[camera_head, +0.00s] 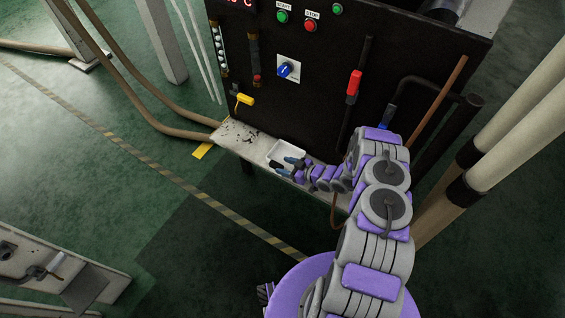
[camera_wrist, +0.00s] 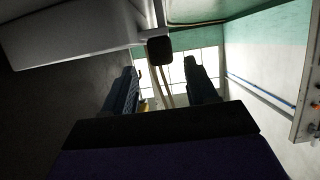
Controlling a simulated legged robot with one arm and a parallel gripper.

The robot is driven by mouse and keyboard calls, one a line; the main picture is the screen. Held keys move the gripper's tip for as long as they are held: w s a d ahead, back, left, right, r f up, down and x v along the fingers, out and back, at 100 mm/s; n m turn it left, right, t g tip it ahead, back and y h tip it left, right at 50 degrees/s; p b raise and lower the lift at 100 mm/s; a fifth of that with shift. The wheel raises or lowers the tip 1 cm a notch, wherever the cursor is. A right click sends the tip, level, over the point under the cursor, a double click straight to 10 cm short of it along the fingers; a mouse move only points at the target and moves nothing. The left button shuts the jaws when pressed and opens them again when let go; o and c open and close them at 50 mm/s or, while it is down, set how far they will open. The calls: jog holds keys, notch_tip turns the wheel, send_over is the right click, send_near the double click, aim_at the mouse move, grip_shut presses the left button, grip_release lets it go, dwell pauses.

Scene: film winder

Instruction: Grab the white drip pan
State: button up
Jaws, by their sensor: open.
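The white drip pan (camera_head: 289,148) is a small, shallow tray on the ledge at the foot of the black machine in the head view. My gripper (camera_head: 281,166) is at the pan's near side, its two dark fingers apart and pointing left. The fingers overlap the pan's near edge in the picture; I cannot tell whether they touch it. In the wrist view my gripper (camera_wrist: 158,72) is open, with nothing held between the fingers. A large pale grey form (camera_wrist: 70,38) fills the top left there; I cannot tell whether it is the pan or the ledge.
The stained ledge (camera_head: 236,136) runs along the machine's front. The black panel (camera_head: 320,105) rises behind it, with a yellow-handled valve (camera_head: 244,99) and a red-handled lever (camera_head: 353,84). Pale pipes (camera_head: 500,130) stand at right. Green floor at left is mostly clear.

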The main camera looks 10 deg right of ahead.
aim_at(279, 165)
jog(key=b+x, duration=0.1)
jog(key=x, duration=0.4)
jog(key=shift+s+f+b, duration=0.1)
jog(key=shift+s+b, duration=0.1)
jog(key=shift+b, duration=0.15)
jog(key=c, duration=1)
